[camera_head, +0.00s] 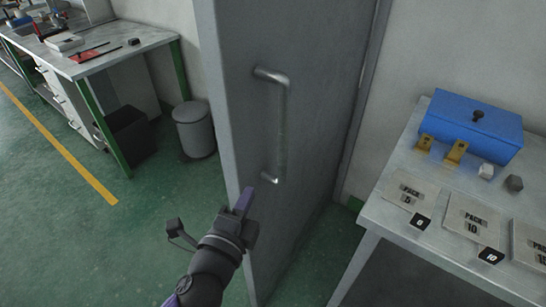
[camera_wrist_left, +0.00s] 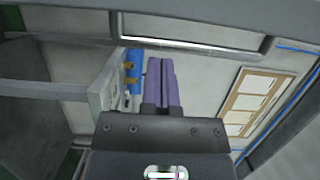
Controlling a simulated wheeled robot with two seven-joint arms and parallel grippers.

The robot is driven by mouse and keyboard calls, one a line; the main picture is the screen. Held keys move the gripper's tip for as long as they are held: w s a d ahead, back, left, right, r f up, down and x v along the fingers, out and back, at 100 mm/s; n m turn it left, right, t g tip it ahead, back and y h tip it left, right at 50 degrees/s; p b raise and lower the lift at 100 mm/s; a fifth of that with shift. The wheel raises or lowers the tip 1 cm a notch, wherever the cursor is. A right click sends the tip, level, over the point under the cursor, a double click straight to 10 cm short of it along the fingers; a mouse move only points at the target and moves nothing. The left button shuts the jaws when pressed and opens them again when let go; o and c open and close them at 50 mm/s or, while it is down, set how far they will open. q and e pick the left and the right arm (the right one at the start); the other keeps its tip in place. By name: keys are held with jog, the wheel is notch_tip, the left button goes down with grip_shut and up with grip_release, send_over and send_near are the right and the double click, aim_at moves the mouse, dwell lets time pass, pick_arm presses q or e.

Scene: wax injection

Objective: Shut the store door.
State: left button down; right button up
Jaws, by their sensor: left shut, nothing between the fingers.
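The grey store door (camera_head: 240,75) stands open in the middle of the head view, its near edge turned toward me. A silver bar handle (camera_head: 283,125) is fixed upright on its right-hand face. My left gripper (camera_head: 244,203) is at the lower part of the door, left of and below the handle, near the door's edge. I cannot tell whether it touches the door. Its purple fingers (camera_wrist_left: 161,82) are together and empty in the left wrist view. My right gripper is not in view.
On the right, a table (camera_head: 375,210) holds a blue box (camera_head: 472,125), labelled pack cards and small blocks. A grey bin (camera_head: 195,130) and a green-legged workbench (camera_head: 125,45) stand at the left. The green floor (camera_head: 70,240) left of the door is clear.

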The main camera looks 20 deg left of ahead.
aim_at(265, 162)
pick_arm(q)
jog(key=w, duration=0.9)
jog(key=shift+w+d, duration=0.2)
jog(key=shift+w, duration=0.05)
jog(key=shift+w+r, duration=0.1)
